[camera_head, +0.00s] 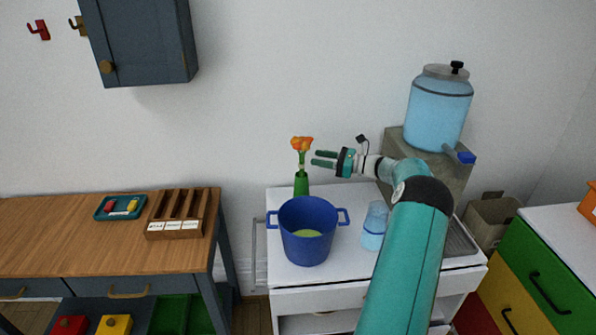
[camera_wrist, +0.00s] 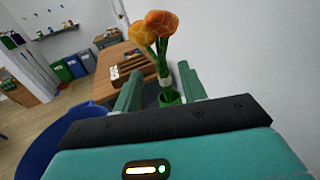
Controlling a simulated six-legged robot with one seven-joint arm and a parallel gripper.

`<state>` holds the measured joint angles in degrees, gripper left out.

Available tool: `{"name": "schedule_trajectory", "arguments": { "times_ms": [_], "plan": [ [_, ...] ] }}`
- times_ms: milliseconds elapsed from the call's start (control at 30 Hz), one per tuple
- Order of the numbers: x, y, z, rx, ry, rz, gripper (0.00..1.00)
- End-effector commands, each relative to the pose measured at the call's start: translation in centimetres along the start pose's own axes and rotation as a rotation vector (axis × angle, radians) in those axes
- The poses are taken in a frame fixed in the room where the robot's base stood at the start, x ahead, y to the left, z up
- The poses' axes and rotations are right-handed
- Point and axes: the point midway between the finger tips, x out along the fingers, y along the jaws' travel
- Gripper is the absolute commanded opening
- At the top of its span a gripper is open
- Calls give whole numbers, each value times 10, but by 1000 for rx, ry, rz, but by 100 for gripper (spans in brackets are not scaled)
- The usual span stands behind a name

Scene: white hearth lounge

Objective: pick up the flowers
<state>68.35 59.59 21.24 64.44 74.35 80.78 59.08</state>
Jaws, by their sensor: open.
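The flowers (camera_head: 302,146) are orange blooms on green stems, standing upright in a green vase (camera_head: 301,184) at the back left of the white counter. My gripper (camera_head: 316,158) is open and empty, just right of the flowers at about stem height, with its fingers pointing left at them. In the wrist view, the flowers (camera_wrist: 153,27) rise beyond my open fingers (camera_wrist: 160,92). A pale band wraps the stems, and the green vase (camera_wrist: 169,98) shows between the fingertips. The fingers appear apart from the stems.
A blue pot (camera_head: 307,243) with green contents stands in front of the vase. A blue-tinted glass (camera_head: 374,226) stands right of the pot, under my arm. A water dispenser (camera_head: 438,108) sits on a block at the back right. A wooden table (camera_head: 90,240) stands at left.

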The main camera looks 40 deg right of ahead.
Motion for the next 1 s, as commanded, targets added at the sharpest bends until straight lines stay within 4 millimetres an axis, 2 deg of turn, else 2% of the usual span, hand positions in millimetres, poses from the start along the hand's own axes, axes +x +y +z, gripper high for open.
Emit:
{"name": "schedule_trajectory", "arguments": {
  "times_ms": [267, 533, 800, 1000],
  "plan": [
    [22, 3, 0, 0, 2, 0, 42],
    [62, 3, -1, 0, 1, 2, 42],
    [69, 2, -1, 0, 2, 0, 42],
    [70, 1, -1, -1, 2, 0, 2]
  ]
}}
